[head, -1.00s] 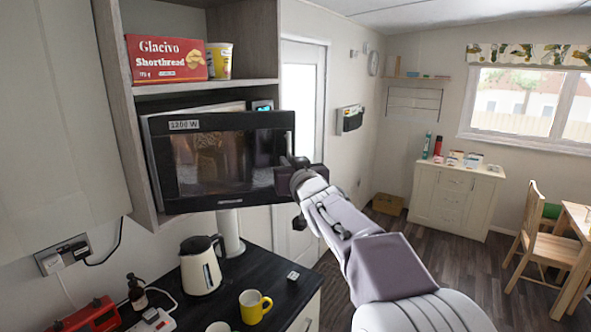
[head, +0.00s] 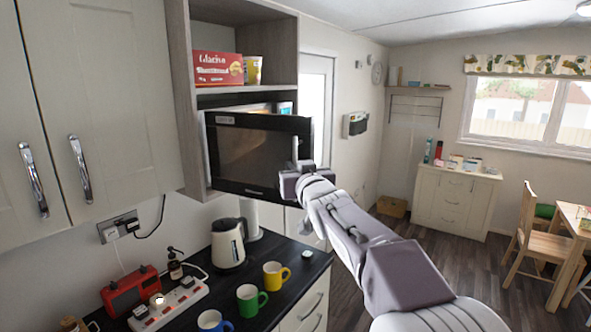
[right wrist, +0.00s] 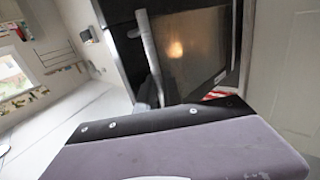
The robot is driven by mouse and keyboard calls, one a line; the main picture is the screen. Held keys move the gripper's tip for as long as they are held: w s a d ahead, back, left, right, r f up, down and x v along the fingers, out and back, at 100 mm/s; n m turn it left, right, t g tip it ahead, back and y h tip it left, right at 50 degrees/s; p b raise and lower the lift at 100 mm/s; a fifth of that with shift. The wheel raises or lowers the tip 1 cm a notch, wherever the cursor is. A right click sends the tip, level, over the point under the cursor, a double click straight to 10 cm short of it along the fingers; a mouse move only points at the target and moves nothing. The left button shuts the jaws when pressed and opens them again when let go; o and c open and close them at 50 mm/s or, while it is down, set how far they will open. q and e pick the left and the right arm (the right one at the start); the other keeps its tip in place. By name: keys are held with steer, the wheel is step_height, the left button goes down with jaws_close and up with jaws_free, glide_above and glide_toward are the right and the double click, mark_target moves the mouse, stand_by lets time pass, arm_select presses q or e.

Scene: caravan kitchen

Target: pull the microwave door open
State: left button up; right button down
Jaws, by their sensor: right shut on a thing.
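The microwave sits in a wall cabinet in the head view. Its dark door (head: 250,158) stands ajar, with a gap showing above it to the lit display (head: 285,107) behind. My right gripper (head: 297,172) is shut on the upright door handle (head: 295,148) near the door's right edge. In the right wrist view the grey bar handle (right wrist: 149,52) runs down to the gripper, in front of the dark door glass (right wrist: 190,45). The fingertips are partly hidden. My left gripper is not in view.
A shortbread box (head: 218,68) and a yellow tub (head: 252,70) stand on the shelf above. The counter (head: 285,245) below holds a kettle (head: 228,243), several mugs and a power strip (head: 168,305).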

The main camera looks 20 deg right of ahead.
steer(key=shift+r, duration=0.1)
stand_by(0.3)
steer(key=c, duration=1.5)
jaws_free()
steer(key=shift+a, duration=0.15)
steer(key=shift+s, duration=0.15)
steer(key=s+a+p, duration=0.1)
steer(key=s+p, duration=0.2)
steer(key=s, duration=0.5)
steer(key=shift+s+a+p, duration=0.3)
steer(key=shift+p, duration=0.1)
steer(key=shift+s, duration=0.1)
